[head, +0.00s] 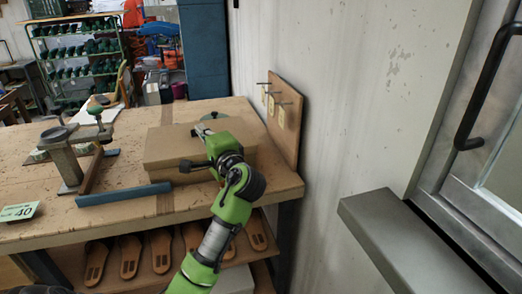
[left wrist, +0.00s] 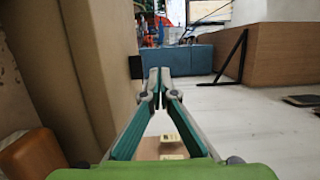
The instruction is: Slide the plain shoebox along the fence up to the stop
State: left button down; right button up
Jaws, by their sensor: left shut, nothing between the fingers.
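The plain brown shoebox (head: 165,148) lies flat and closed on the workbench. A blue bar (head: 124,194) lies along the bench's front, just in front of the box; it looks like the fence. A dark wooden bar (head: 91,171) stands left of the box and may be the stop; I cannot tell for sure. My left gripper (head: 201,130) is shut and empty, over or beside the box's right part, hiding some of it. Contact cannot be told. In the left wrist view the fingers (left wrist: 159,74) are together, with a tan surface at the left. My right gripper is not in view.
A pegboard (head: 284,120) with hooks stands at the bench's right end by the wall. A metal post (head: 63,160) and a card marked 40 (head: 18,211) are at the left. Sandal soles (head: 130,255) lie on the shelf below. A grey ledge (head: 405,240) juts out at the right.

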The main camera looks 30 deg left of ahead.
pick_arm(q)
jog(key=w+d, duration=0.2)
jog(key=w, duration=0.1)
jog(key=shift+w+d, duration=0.15)
jog(key=shift+d, duration=0.2)
jog(key=w+d+p, duration=0.1)
jog(key=w+d, duration=0.1)
jog(key=w, duration=0.1)
jog(key=w+d, duration=0.3)
jog(key=shift+p, duration=0.35)
jog(key=w+d, duration=0.4)
jog(key=w, duration=0.1)
jog(key=f, duration=0.3)
jog(key=f+p, duration=0.1)
jog(key=f, duration=0.3)
jog(key=f+p, duration=0.1)
jog(key=f, duration=0.2)
jog(key=shift+s+a+f, duration=0.2)
jog(key=shift+s, duration=0.2)
jog(key=shift+s+a+r+p, duration=0.2)
jog(key=shift+p, duration=0.35)
jog(key=shift+s+a, duration=0.15)
jog(key=shift+s, duration=0.1)
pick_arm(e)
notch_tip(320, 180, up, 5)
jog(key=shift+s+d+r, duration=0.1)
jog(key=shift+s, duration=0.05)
pick_arm(q)
jog(key=shift+f, duration=0.1)
